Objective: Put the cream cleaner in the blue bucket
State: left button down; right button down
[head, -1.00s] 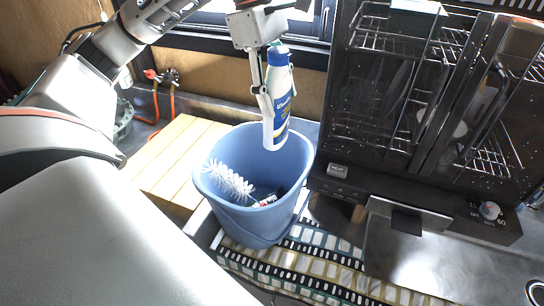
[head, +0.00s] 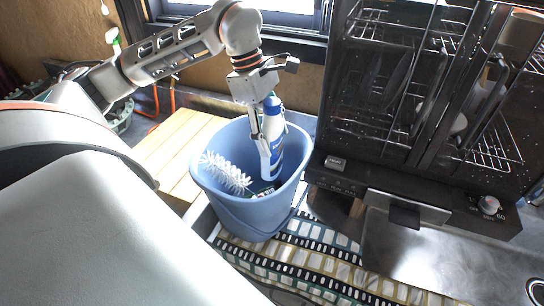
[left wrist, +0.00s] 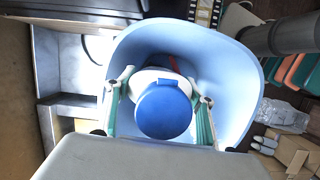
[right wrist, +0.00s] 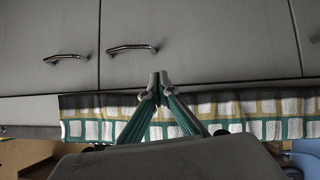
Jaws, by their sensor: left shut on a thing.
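The cream cleaner (head: 276,148) is a white bottle with a blue cap and a blue label. My left gripper (head: 262,140) is shut on it and holds it nearly upright, its lower part inside the blue bucket (head: 250,213). In the left wrist view the bottle's blue cap (left wrist: 164,110) sits between the two fingers, with the bucket's wall (left wrist: 228,60) around it. Whether the bottle's base touches the bucket's bottom is hidden. My right gripper (right wrist: 160,80) shows in the right wrist view with its fingertips together and nothing between them.
A white brush (head: 228,174) and a small dark item are in the bucket. A slatted wooden board (head: 178,150) lies left of it, a dark dish rack appliance (head: 400,130) stands right. A patterned towel (head: 300,262) hangs in front. In the right wrist view are grey cupboard doors (right wrist: 200,40).

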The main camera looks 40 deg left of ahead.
aim_at(272, 157)
pick_arm(q)
jog(key=shift+f, duration=3.45)
jog(key=c, duration=0.8)
grip_release()
jog(key=shift+f, duration=0.15)
jog(key=shift+c, duration=0.2)
jog(key=v, duration=1.2)
